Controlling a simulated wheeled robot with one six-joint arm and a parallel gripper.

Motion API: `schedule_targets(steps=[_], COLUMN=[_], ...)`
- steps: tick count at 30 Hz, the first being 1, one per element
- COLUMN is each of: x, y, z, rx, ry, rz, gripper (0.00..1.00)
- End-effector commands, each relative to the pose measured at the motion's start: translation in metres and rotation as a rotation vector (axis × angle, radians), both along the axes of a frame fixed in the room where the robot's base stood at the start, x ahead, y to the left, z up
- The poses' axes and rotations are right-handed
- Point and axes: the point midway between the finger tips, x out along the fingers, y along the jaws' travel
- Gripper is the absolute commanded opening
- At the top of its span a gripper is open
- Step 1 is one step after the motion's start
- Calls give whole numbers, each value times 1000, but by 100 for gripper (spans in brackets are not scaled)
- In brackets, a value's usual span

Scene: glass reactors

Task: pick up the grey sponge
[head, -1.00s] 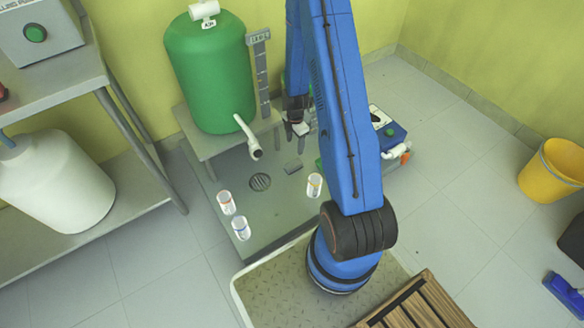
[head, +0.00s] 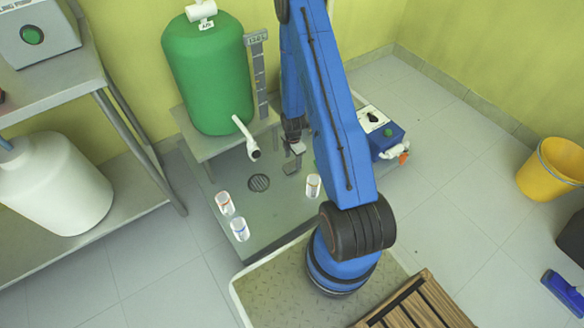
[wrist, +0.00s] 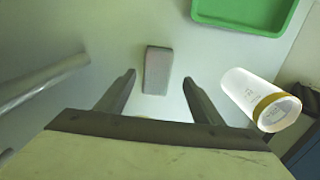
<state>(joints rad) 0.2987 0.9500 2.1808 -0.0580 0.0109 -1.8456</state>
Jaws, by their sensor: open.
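The grey sponge (wrist: 157,70) is a small block lying on the steel bench top in the wrist view. It appears between and slightly beyond my two fingertips, with a gap on each side. My gripper (wrist: 159,79) is open and empty, its fingers straddling the sponge's line in the picture. How high the fingertips are above the sponge cannot be told. In the head view my gripper (head: 292,160) points down over the bench, and it largely hides the sponge there.
A glass with a yellow band (wrist: 262,98) stands close right of my gripper. A green tray (wrist: 245,18) lies beyond.

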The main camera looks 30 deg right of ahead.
Motion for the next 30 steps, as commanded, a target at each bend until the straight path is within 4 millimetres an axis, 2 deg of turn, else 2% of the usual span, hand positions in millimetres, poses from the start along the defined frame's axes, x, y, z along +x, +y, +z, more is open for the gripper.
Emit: schedule_targets(steps=[5, 15, 23, 25, 29, 30], x=[2, 5, 5, 5, 5, 5], y=[1, 2, 2, 2, 2, 2], z=[-10, -48, -51, -51, -51, -51], rx=[1, 2, 1, 1, 1, 1], ry=[0, 1, 0, 0, 0, 0], rz=[0, 0, 0, 0, 0, 0], gripper=[61, 61, 61, 49, 18, 16])
